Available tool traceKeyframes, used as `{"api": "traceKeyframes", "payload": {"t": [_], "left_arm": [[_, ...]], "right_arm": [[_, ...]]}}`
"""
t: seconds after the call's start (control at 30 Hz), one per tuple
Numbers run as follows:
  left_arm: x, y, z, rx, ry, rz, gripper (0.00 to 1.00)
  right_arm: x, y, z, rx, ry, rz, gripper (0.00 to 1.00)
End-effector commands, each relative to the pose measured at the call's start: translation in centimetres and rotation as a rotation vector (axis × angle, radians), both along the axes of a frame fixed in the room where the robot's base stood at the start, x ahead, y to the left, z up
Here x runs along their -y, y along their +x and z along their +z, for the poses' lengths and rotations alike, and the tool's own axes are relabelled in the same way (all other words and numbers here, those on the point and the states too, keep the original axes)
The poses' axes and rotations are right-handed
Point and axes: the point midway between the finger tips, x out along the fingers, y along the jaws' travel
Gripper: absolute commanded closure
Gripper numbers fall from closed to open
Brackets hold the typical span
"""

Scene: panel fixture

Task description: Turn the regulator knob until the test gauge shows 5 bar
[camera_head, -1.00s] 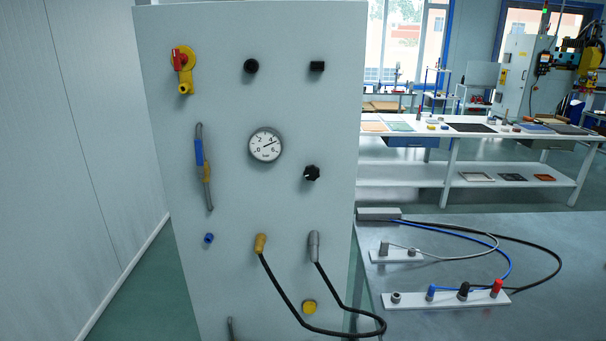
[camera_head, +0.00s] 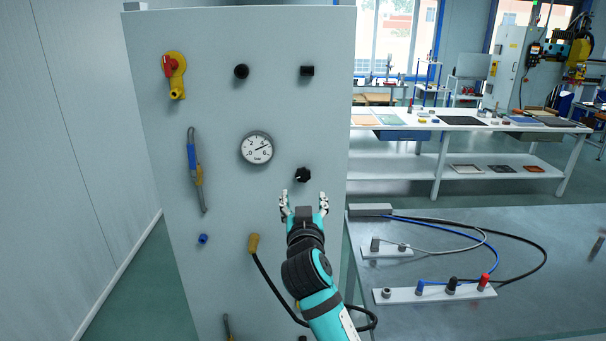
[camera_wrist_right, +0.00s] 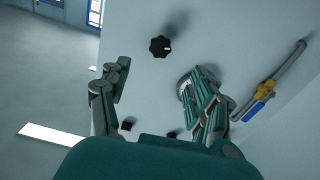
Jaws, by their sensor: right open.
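The regulator knob (camera_head: 303,174) is a black lobed knob on the pale panel, right of and below the gauge. The wrist view shows it too (camera_wrist_right: 160,46), with a white mark on its face. The round white test gauge (camera_head: 257,148) has its needle pointing right and slightly up, between 4 and 6; the exact value is too small to tell. My right gripper (camera_head: 304,198) is open and empty, just below the knob in the head view. In the wrist view its fingers (camera_wrist_right: 158,78) stand apart, short of the knob; one partly hides the gauge. My left gripper is not in view.
A black hose with a yellow end (camera_head: 254,243) hangs below, partly behind my arm. A grey table (camera_head: 540,240) stands right.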

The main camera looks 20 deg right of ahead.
Motion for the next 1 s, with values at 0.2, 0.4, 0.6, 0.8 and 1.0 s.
{"api": "traceKeyframes", "payload": {"t": [0.2, 0.4, 0.6, 0.8, 1.0], "left_arm": [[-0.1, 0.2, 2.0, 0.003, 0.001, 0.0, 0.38], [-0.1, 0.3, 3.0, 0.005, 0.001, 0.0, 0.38], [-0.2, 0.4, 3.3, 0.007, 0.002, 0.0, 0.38], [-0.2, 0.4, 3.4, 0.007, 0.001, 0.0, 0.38], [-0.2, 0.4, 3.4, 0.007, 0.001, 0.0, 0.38]], "right_arm": [[1.4, 4.8, 0.4, -0.001, -0.005, -0.001, 0.38], [2.5, 8.4, 0.3, -0.002, -0.003, 0.0, 0.38], [3.0, 10.3, 0.0, -0.002, -0.002, 0.0, 0.38], [3.1, 10.8, 0.0, -0.001, -0.002, 0.001, 0.38], [3.1, 10.8, -0.1, 0.0, -0.001, 0.001, 0.4]]}}
